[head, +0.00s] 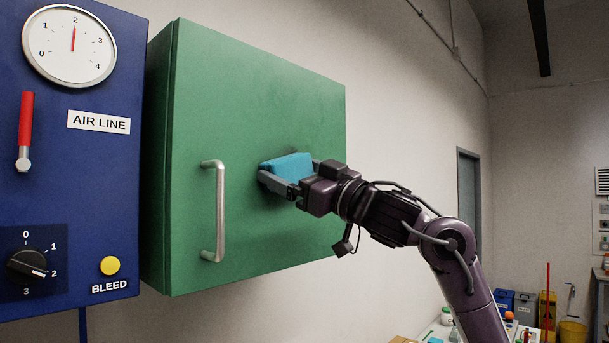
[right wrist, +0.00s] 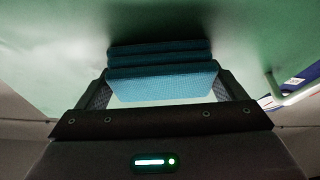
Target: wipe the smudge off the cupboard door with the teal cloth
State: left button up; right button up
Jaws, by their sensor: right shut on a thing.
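The green cupboard door (head: 285,110) is shut and has a vertical metal handle (head: 218,212) on its left side. My right gripper (head: 287,180) is shut on the folded teal cloth (head: 288,166) in front of the middle of the door, right of the handle. In the right wrist view the cloth (right wrist: 162,82) lies between the two fingers, close to the green door (right wrist: 120,25). I cannot tell for certain whether it touches. A faint darker patch shows on the door around the cloth, but no clear smudge outline is visible. My left gripper is not in view.
A blue panel (head: 105,165) stands left of the cupboard, with a gauge (head: 70,46), a red lever (head: 25,125), a black dial (head: 27,265) and a yellow button (head: 110,265). A bench with small items is at the lower right. The space right of the door is open.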

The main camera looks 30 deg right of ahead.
aim_at(310, 165)
jog(key=shift+s+a, duration=0.1)
jog(key=shift+a, duration=0.3)
jog(key=shift+d+r+p, duration=0.1)
jog(key=shift+r+p, duration=0.8)
jog(key=shift+w+d+f+p, duration=0.15)
jog(key=shift+w+d, duration=0.2)
jog(key=shift+d, duration=0.6)
jog(key=shift+w+d+r+p, duration=0.15)
jog(key=shift+w+d, duration=0.2)
jog(key=shift+d, duration=0.55)
jog(key=w+d, duration=0.2)
jog(key=d, duration=0.5)
jog(key=shift+w+d, duration=0.35)
jog(key=shift+f, duration=0.1)
jog(key=shift+s+d+f+b, duration=0.1)
jog(key=shift+s+d+b, duration=0.15)
jog(key=shift+s+b, duration=0.55)
jog(key=shift+s+d+b, duration=0.2)
jog(key=shift+s+d, duration=0.05)
jog(key=shift+s, duration=0.4)
jog(key=shift+s+d+b, duration=0.15)
jog(key=shift+s+d, duration=0.05)
jog(key=shift+s, duration=0.5)
jog(key=shift+s+d+b, duration=0.2)
jog(key=shift+s+d, duration=0.05)
jog(key=shift+s, duration=0.4)
jog(key=shift+s, duration=0.1)
